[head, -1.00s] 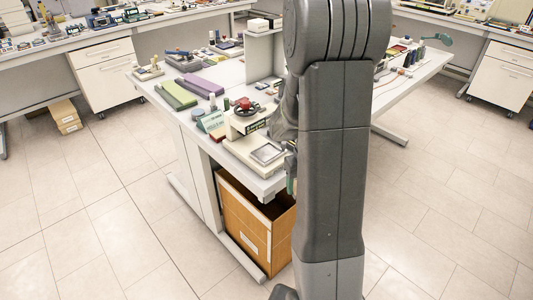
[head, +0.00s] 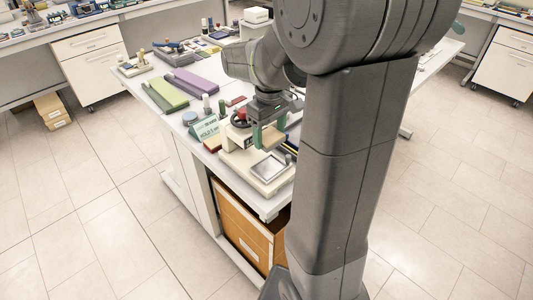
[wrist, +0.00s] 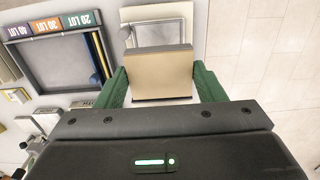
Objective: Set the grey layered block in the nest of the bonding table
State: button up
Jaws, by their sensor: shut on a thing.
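My gripper (head: 268,136) has green fingers; in the wrist view it (wrist: 160,70) is shut on the block (wrist: 158,76). The block shows a flat tan face with a darker top edge; its layers cannot be made out, and it is hard to pick out in the head view. The bonding table (head: 244,164) is an off-white unit at the bench's near corner. Its nest (head: 270,168) is a square grey recess with a pale rim. My gripper is above and just behind the nest. In the wrist view the block covers the near part of the nest (wrist: 158,31).
A red knob (head: 240,116) stands behind the bonding table. A lot-labelled tray (wrist: 62,86) lies beside it in the wrist view. Green (head: 166,93) and purple (head: 192,82) strips lie farther back. Open floor lies beyond the bench edge.

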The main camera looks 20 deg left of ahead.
send_over(270, 168)
notch_tip(270, 168, down, 6)
jog(key=shift+a, duration=0.15)
jog(key=shift+f+p, duration=0.35)
jog(key=shift+f, duration=1.65)
jog(key=shift+f, duration=0.1)
jog(key=shift+f, duration=0.15)
jog(key=o, duration=1)
